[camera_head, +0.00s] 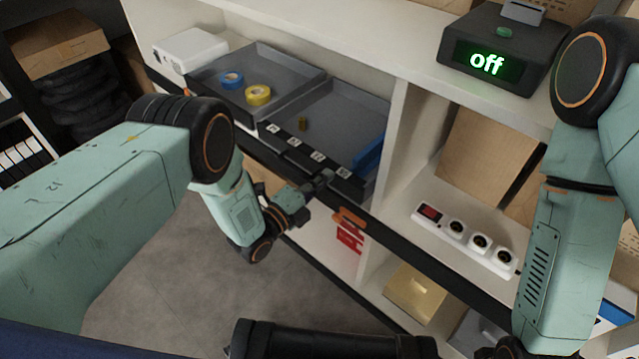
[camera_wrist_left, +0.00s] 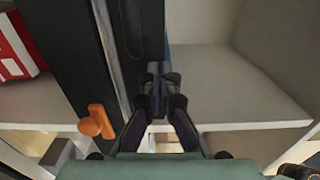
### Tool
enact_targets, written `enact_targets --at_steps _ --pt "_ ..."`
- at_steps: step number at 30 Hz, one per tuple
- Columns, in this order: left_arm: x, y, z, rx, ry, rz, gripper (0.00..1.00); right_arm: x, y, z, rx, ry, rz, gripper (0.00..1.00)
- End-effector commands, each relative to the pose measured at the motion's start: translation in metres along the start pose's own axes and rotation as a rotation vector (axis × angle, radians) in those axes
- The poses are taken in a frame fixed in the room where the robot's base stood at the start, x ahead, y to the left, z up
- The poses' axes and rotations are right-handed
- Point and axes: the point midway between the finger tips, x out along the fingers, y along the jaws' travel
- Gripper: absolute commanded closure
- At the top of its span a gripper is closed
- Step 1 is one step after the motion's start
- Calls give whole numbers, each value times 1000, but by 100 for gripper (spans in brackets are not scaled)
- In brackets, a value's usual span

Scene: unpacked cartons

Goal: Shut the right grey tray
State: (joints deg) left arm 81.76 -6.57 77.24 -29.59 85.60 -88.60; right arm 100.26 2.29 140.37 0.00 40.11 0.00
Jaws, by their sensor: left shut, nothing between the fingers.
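The right grey tray (camera_head: 345,108) is in the shelf unit, with its open inside showing. Its black front panel (camera_head: 298,152) carries several white square labels. A small brass-coloured piece and a blue object are inside it. My left gripper (camera_head: 326,178) is at the right end of that front panel, fingers together and empty. In the left wrist view the shut fingers (camera_wrist_left: 158,92) are close to a dark panel edge; whether they touch it I cannot tell. My right arm is at the right, its gripper out of frame.
The left grey tray (camera_head: 290,62) holds a blue tape roll (camera_head: 231,80) and a yellow one (camera_head: 258,95). An orange handle (camera_head: 349,219) is below my left gripper. A power strip (camera_head: 465,238) lies on the right shelf. A box reading "off" (camera_head: 487,64) stands above.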

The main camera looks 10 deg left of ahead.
Motion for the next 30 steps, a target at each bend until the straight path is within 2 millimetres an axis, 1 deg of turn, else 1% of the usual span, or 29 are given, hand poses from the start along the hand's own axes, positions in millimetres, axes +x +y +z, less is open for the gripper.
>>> enact_targets --at_steps 9,30 --pt "10 0 0 -1 0 1 100 5 0 0 0 0 0 60" --pt "17 -3 0 3 3 -5 100 6 0 0 0 0 0 60"
